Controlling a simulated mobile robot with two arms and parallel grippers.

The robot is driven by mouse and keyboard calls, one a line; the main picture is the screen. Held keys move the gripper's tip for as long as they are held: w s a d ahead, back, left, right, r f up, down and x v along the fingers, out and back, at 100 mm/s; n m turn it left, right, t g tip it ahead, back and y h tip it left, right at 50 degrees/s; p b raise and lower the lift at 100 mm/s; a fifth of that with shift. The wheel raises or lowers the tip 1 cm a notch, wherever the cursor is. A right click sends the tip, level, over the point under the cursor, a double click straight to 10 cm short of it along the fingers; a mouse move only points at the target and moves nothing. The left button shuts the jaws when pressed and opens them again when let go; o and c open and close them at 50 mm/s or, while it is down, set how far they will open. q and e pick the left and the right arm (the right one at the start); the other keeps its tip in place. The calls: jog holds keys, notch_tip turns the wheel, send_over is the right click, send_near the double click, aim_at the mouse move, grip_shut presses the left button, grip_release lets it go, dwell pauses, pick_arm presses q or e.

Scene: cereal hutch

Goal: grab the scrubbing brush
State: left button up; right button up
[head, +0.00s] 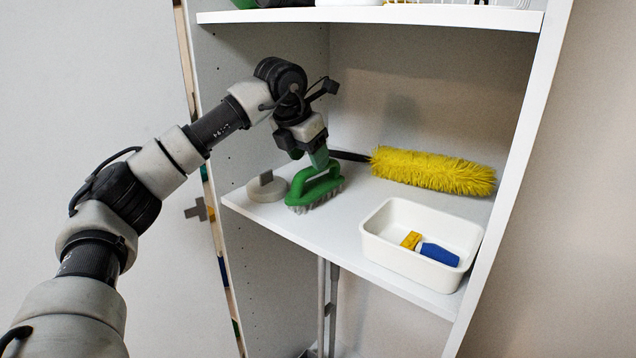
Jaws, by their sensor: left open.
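The green scrubbing brush (301,188) with pale bristles lies on the white shelf (330,225), handle up, near the shelf's left front. My left gripper (318,162) points down right at the top of its handle. It is open, and a fingertip overlaps the handle's upper end in the picture. I cannot tell whether the fingers touch the handle or stand around it. My right gripper is not in view.
A grey round object with an upright grip (267,187) stands just left of the brush. A yellow fluffy duster (432,170) lies behind to the right. A white bin (382,240) holds a yellow and blue item (438,254). Side walls and an upper shelf (400,15) enclose the space.

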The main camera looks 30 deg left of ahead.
aim_at(315, 184)
pick_arm(q)
jog(key=x, duration=0.4)
jog(key=shift+w, duration=0.15)
jog(key=shift+w+f, duration=0.1)
jog(key=shift+f, duration=0.2)
jog(key=c, duration=1)
jog(key=shift+c, duration=0.3)
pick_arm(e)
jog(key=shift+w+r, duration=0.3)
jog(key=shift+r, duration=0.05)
pick_arm(q)
jog(key=shift+r, duration=0.15)
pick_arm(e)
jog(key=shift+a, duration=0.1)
